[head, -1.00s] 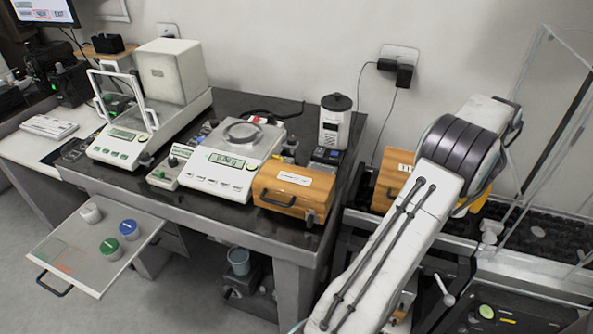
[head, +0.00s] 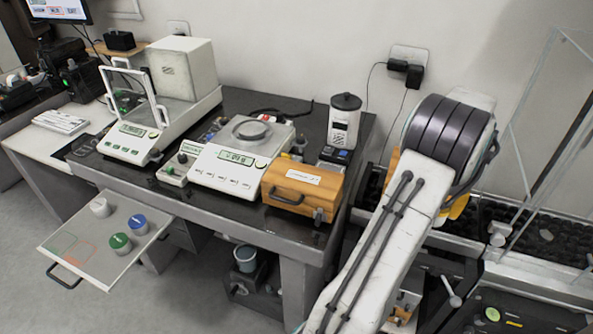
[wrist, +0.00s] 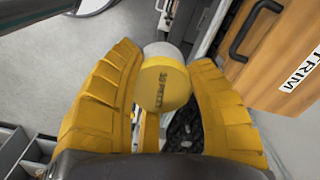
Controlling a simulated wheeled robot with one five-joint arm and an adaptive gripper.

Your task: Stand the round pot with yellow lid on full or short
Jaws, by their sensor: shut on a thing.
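The round pot with yellow lid (wrist: 163,88) is between the two yellow fingers of my gripper (wrist: 160,100) in the wrist view. The lid faces the camera and carries dark printed text. My gripper is shut on the pot; in the head view my arm hides the pot and most of the gripper. The pull-out board (head: 125,262) at lower left bears a green outline (head: 62,243) and a red-orange outline (head: 79,254). Both outlined areas are empty; their labels are too small to read.
On the board stand a white pot (head: 100,207), a blue-lidded pot (head: 137,224) and a green-lidded pot (head: 120,243). A balance (head: 235,165), a wooden box (head: 300,190) and a glass-shielded balance (head: 135,140) stand on the dark table. A clear panel (head: 550,130) rises at right.

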